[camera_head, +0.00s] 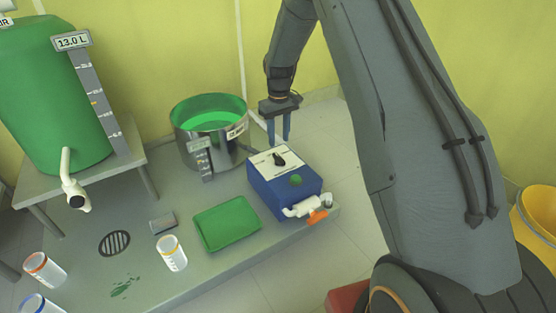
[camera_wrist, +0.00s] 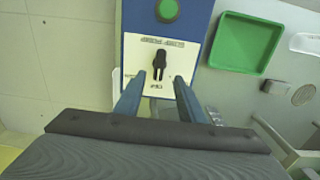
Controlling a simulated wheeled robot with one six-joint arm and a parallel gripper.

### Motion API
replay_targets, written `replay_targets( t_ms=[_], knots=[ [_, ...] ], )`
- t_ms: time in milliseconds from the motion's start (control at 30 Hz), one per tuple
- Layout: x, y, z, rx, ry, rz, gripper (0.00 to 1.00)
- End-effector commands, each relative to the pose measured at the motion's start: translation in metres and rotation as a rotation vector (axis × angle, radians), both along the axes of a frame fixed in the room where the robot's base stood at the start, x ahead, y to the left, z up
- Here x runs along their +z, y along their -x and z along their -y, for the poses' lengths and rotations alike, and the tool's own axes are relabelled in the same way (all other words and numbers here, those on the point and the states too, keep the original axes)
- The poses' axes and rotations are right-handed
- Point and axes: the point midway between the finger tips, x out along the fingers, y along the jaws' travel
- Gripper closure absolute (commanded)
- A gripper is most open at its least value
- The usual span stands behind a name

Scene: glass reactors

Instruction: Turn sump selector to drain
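The sump selector is a black knob (camera_head: 279,160) on the white top plate (camera_head: 264,161) of a blue box (camera_head: 277,197). In the wrist view the knob (camera_wrist: 159,64) lies lengthwise up and down the picture, between two printed labels too small and blurred to read. My gripper (camera_head: 279,138) points down at the far side of the box, apart from the knob.
A green button (camera_head: 295,180) sits on the box beside the plate, and a white valve with an orange handle (camera_head: 316,216) is on its front. A steel pot of green liquid (camera_head: 187,150), a green tray (camera_head: 227,223) and a cup (camera_head: 171,253) stand nearby.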

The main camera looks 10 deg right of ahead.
Motion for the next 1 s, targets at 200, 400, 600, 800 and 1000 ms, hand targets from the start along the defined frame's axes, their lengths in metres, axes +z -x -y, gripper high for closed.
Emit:
replay_targets(
  t_ms=[200, 400, 600, 800, 1000],
  knots=[
    [-0.015, -0.002, 0.000, 0.001, 0.000, 0.000, 0.64],
    [-0.044, -0.002, 0.000, 0.001, 0.000, -0.002, 0.64],
    [-0.073, -0.001, 0.000, 0.001, 0.000, -0.002, 0.64],
    [-0.080, -0.001, 0.000, 0.001, 0.000, 0.000, 0.64],
    [-0.080, -0.001, 0.000, 0.001, 0.000, 0.000, 0.71]
  ],
)
